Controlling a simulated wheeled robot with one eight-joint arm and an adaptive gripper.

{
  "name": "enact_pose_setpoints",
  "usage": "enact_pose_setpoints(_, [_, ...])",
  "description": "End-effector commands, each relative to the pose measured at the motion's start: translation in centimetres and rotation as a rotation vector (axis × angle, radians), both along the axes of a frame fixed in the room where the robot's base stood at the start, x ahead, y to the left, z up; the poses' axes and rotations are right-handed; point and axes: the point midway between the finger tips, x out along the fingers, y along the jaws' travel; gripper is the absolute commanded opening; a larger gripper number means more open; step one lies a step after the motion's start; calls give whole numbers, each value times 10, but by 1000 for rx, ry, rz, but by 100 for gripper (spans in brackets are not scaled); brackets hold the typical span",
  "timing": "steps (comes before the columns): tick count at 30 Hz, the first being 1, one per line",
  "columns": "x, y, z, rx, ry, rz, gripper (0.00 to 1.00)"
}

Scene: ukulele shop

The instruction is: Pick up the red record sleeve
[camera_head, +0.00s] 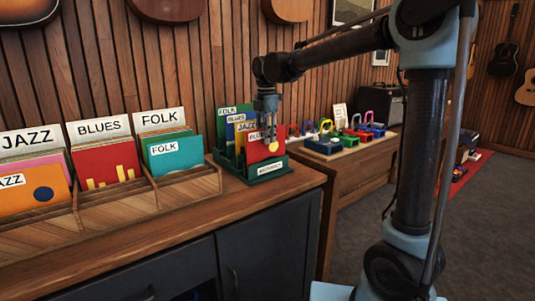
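A red record sleeve (259,150) with a "BLUES" label and a yellow dot stands at the front of a small green crate (270,172). My gripper (271,140) points down over this sleeve's upper edge, and its fingers overlap the sleeve in the picture. The gripper is small and dark here, so I cannot tell whether its fingers are open or closed on the sleeve. Another red sleeve (105,165) with yellow bars stands in the "BLUES" compartment of the wooden rack (125,207) on the left.
More sleeves stand behind the red one in the green crate. An orange sleeve (30,194) and a teal sleeve (175,155) fill other rack compartments. A lower wooden table (350,163) to the right holds a tray with colourful small items. The counter (190,226) front is clear.

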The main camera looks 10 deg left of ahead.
Motion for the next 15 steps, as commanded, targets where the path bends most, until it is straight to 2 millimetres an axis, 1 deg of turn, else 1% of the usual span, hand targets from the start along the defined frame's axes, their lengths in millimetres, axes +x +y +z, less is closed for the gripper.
enact_pose_setpoints(9, [0,-2,-39,0,0,0,28])
enact_pose_setpoints(12, [0,-2,-47,0,0,0,28])
enact_pose_setpoints(15, [0,-2,-50,0,0,0,28])
